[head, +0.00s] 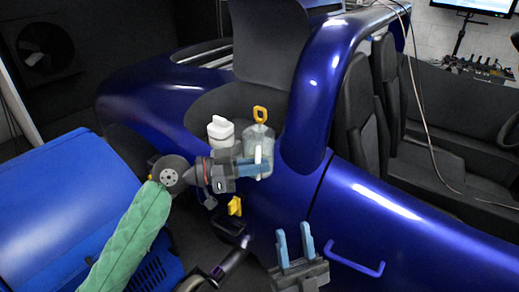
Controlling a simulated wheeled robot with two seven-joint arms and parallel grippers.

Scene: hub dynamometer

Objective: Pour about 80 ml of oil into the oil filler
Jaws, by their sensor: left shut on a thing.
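A translucent, pale grey-green jug (265,138) stands upright in front of the blue car's opened rear bay. My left gripper (256,168) reaches it from the left, with blue fingers shut on its lower part near a white handle. The jug looks upright, not tipped; its oil level cannot be made out. A yellow ring handle (260,114) shows just above the jug. I cannot pick out the oil filler for certain; the jug and gripper cover part of the bay. My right gripper (294,230) is low in the middle, fingers pointing up, apart and empty.
A white capped container (220,131) stands left of the jug. A yellow part (235,206) sits below my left gripper. The blue car body (400,220) fills the right, with a blue handle (355,258) beside my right gripper. A blue machine housing (60,210) stands left.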

